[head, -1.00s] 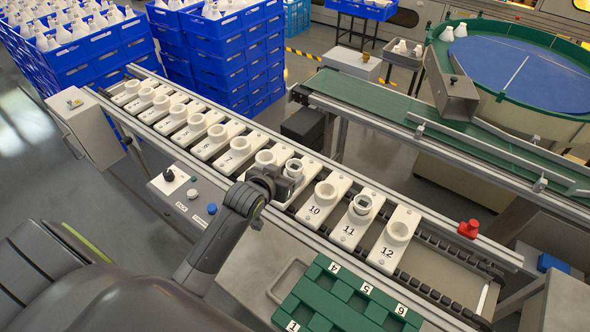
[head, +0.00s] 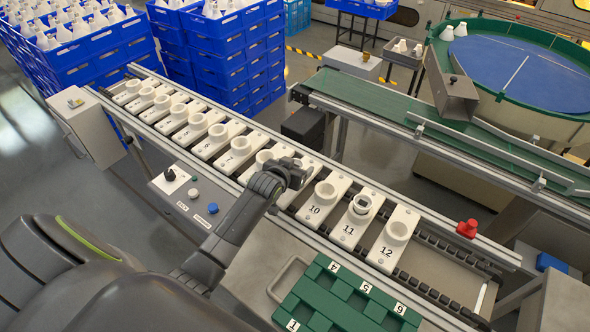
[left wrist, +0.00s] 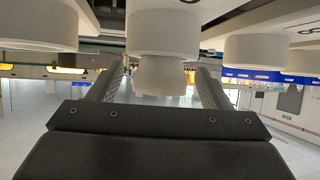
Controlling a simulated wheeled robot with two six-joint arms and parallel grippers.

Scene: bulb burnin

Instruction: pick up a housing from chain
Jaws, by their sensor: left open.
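A chain conveyor carries a row of white numbered carriers, each with a round cup. In the left wrist view, which looks upside down, a white housing (left wrist: 161,76) stands in a wide white cup (left wrist: 163,32). My open left gripper (left wrist: 158,88) has one finger on each side of this housing, apparently with gaps. My right gripper is not in view.
Empty carriers 10 (head: 322,197) and 12 (head: 394,240) are nearby. A green tray (head: 340,300) stands in front of the conveyor. A red button (head: 467,229) is on the right rail. A green belt (head: 400,105) runs behind.

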